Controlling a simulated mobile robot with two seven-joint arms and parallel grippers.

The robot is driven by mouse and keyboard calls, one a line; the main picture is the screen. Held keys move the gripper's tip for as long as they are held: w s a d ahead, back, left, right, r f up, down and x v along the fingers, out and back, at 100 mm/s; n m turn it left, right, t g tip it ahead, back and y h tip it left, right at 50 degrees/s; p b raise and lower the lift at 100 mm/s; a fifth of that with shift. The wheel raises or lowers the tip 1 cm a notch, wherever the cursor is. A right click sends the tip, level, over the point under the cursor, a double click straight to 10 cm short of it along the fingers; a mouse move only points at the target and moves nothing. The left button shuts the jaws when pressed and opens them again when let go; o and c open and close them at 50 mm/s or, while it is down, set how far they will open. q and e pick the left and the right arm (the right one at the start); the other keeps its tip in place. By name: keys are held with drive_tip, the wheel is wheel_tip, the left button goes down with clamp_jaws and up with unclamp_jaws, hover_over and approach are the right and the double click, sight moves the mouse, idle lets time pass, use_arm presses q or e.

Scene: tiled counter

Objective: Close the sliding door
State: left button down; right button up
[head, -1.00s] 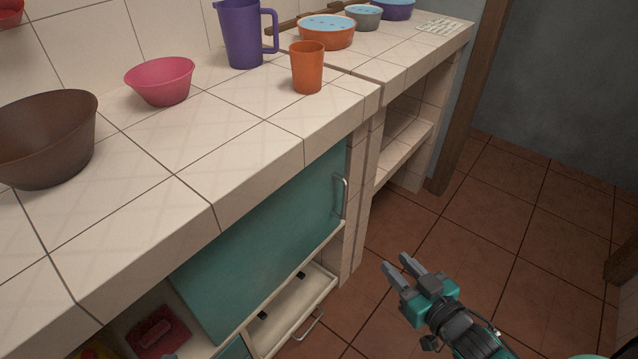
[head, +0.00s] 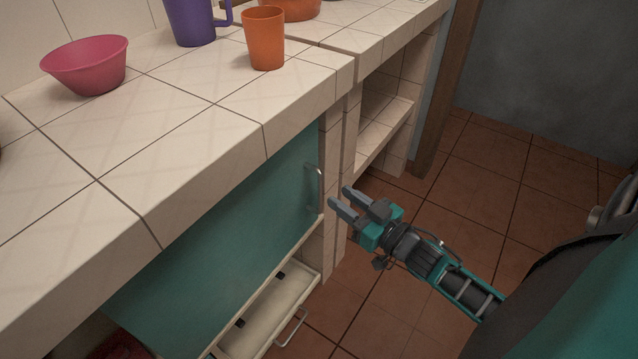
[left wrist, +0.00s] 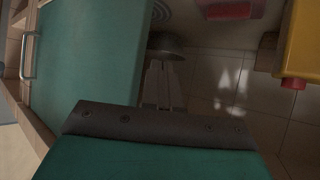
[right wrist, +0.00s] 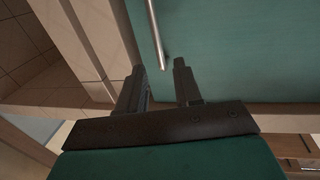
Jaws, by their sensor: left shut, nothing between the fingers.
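The sliding door (head: 225,240) is a flat teal panel under the tiled counter, with a metal bar handle (head: 313,185) at its right end. My right gripper (head: 341,197) is open beside the handle, its fingers pointing toward it. In the right wrist view the bar handle (right wrist: 156,35) runs down toward the gap between the spread fingers; I cannot tell if they touch it. My left gripper (left wrist: 158,65) is shut and empty in the left wrist view, with the teal door (left wrist: 90,60) to its left. It does not show in the head view.
On the counter stand a pink bowl (head: 86,66), an orange cup (head: 265,38) and a purple jug (head: 190,20). A cream drawer (head: 262,310) is below the door. A yellow object (left wrist: 303,42) and a dark bowl (left wrist: 166,46) are near my left gripper. Tiled floor lies right.

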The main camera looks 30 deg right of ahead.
sight(322, 184)
drive_tip(key=w, duration=0.2)
drive_tip(key=w+a+b, duration=0.1)
drive_tip(key=w, duration=0.4)
drive_tip(key=shift+w+a, duration=0.25)
clamp_jaws()
idle(0.3)
